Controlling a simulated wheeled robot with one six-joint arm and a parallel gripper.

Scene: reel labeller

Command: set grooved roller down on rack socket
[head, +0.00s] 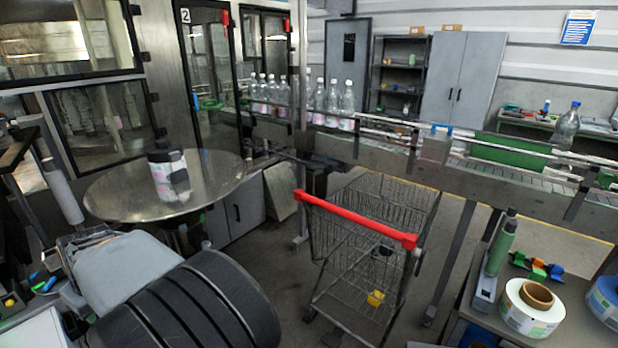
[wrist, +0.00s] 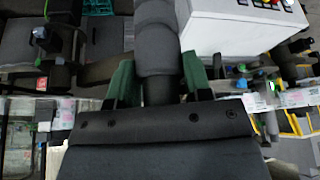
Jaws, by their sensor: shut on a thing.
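My gripper (wrist: 157,82) has two dark green fingers and is shut on the grooved roller (wrist: 157,45) in the wrist view. The roller is dark grey, with wide bands parted by grooves and a narrower neck between the fingers. It runs from the fingers up past the top edge of the picture, so its far end is out of view. In the head view a large dark banded shape fills the lower left; I cannot tell whether it is the roller or my arm, and the gripper cannot be made out there. I cannot clearly make out the rack socket in either view.
A white control box (wrist: 240,28) stands close right of the roller. In the head view, a round metal table (head: 110,193) carries a labelled bottle (head: 163,172). A red-handled wire cart (head: 355,218) stands mid-floor, before the bottle conveyor (head: 385,152). A label reel (head: 528,318) lies right.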

